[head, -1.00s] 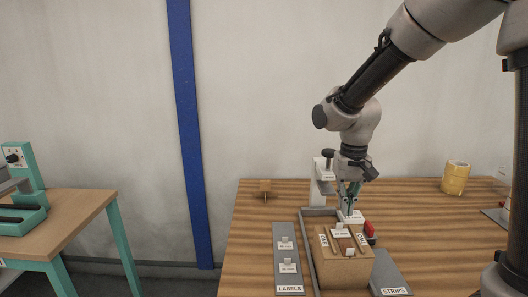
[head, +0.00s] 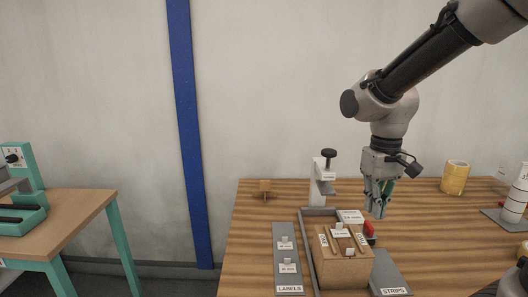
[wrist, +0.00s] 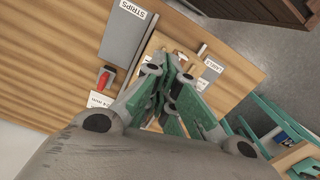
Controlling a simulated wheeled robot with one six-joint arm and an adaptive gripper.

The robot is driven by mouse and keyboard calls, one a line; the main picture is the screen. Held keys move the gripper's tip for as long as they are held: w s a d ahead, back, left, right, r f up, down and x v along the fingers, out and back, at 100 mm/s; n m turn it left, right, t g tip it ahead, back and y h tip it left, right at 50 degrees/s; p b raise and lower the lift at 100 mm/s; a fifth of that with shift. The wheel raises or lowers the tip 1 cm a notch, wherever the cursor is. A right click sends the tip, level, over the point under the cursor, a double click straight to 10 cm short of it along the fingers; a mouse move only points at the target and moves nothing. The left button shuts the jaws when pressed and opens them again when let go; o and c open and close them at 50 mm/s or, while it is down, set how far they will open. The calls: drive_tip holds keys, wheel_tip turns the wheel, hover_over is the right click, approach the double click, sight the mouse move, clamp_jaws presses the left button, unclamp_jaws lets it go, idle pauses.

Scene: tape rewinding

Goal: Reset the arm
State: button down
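My gripper (head: 379,214) hangs in the air above the right-middle of the wooden table, pointing down. It is right of and above the brown box (head: 342,272). In the wrist view its green fingers (wrist: 173,68) come together at their tips, and I see nothing held between them. My arm reaches in from the upper right of the head view.
The box sits in a grey tray (head: 305,226). A labels plate (head: 289,267) lies left, a strips plate (head: 392,276) right, and a red-handled tool (head: 369,231) behind. A clamp-like stand (head: 322,180) and yellow tape roll (head: 454,178) stand farther back.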

drive_tip(key=s+d+r+m+t, duration=0.2)
drive_tip(key=s+d+r+t, duration=0.2)
drive_tip(key=s+d+r, duration=0.3)
drive_tip(key=s+d, duration=0.3)
drive_tip(key=s, duration=0.2)
drive_tip(key=shift+d+r+t, duration=0.2)
drive_tip(key=shift+r+t, duration=0.1)
drive_tip(key=shift+r, duration=0.1)
